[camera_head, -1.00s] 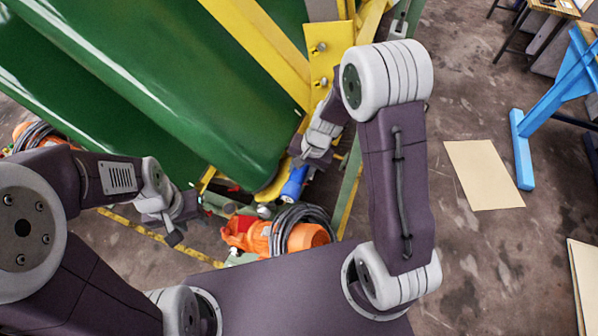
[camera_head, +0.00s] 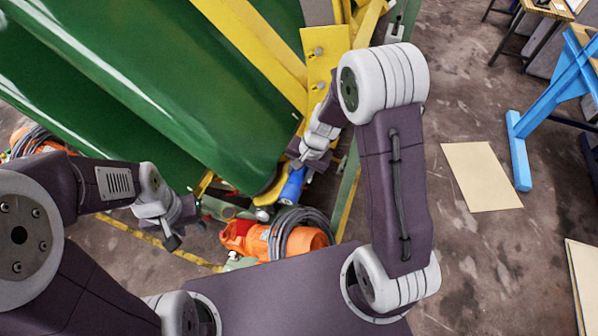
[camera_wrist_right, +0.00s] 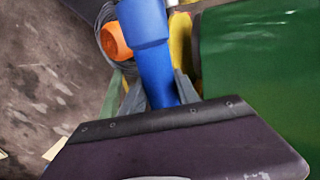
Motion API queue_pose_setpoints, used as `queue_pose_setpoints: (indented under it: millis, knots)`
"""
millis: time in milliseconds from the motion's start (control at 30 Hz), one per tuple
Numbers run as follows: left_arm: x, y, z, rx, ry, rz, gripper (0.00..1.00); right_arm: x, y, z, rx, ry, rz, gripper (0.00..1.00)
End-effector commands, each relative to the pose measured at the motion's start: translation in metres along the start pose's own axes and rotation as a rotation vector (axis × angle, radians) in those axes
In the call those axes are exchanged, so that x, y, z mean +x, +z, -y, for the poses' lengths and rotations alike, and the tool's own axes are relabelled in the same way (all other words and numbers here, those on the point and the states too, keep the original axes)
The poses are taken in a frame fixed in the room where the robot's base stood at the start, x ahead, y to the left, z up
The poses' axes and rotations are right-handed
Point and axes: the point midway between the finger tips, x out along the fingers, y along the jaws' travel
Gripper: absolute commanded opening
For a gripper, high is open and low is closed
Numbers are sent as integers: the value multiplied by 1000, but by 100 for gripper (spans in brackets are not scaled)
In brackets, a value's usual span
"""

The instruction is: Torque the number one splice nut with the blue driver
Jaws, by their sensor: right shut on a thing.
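The blue driver (camera_head: 293,186) is in my right gripper (camera_head: 303,167), below the yellow bracket in the head view. In the right wrist view the driver (camera_wrist_right: 148,42) stands out between the two fingers of the gripper (camera_wrist_right: 158,92), which are shut on it. The yellow bracket plate (camera_head: 322,68) carries small bolt heads or nuts (camera_head: 319,52). I cannot tell which is the number one splice nut. The driver is apart from these. My left gripper (camera_head: 182,226) hangs empty at the left, beside the green drum; its finger gap is unclear.
A large green drum (camera_head: 190,80) with yellow beams fills the upper left. An orange tool with a coiled dark cable (camera_head: 300,232) lies below the driver.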

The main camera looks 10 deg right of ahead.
Motion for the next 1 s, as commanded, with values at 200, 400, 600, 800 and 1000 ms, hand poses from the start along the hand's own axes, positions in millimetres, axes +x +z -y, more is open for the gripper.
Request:
queue_pose_setpoints:
  millis: [200,400,600,800,1000]
  knots:
    - [-1,0,0,0,0,0,36,-1,-3,1,0,-1,-2,0]
    - [-2,0,0,0,0,0,36,-1,-6,1,0,-1,-1,0]
    - [-3,0,0,0,0,0,36,-1,-8,1,0,-2,-1,0]
    - [-4,0,0,0,0,0,36,-1,-11,1,1,-1,-1,0]
    - [-5,0,0,0,0,0,36,-1,-14,1,1,-2,-2,0]
